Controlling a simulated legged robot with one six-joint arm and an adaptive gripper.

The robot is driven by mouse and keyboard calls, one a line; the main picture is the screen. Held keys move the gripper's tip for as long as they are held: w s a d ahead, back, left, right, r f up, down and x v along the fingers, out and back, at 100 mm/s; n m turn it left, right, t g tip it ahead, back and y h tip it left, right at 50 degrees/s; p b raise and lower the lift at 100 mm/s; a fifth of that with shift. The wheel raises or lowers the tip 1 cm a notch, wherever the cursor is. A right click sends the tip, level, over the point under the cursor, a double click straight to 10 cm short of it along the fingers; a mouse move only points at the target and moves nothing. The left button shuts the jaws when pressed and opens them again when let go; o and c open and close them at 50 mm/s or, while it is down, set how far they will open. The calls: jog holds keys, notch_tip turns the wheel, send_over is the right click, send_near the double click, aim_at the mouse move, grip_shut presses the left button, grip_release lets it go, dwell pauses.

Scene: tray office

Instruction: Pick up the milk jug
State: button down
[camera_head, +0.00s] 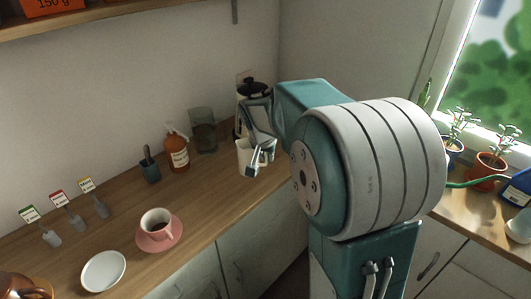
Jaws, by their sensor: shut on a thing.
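The milk jug (245,160) appears to be the small white vessel at my gripper, near the front edge of the wooden counter. My gripper (260,158) is shut on its right side. My gripper and arm cover part of it. The jug looks upright, and I cannot tell whether its base touches the counter.
A dark-lidded container (251,88) and a grey glass (203,131) stand behind. Potted plants (489,166) stand right.

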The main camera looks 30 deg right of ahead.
jog(key=shift+s+a+r, duration=0.3)
jog(key=shift+s, duration=0.35)
jog(key=shift+s+a+r, duration=0.25)
jog(key=shift+s+r, duration=0.1)
jog(key=shift+s, duration=0.25)
jog(key=shift+s+a+r, duration=0.3)
jog(key=shift+s, duration=0.35)
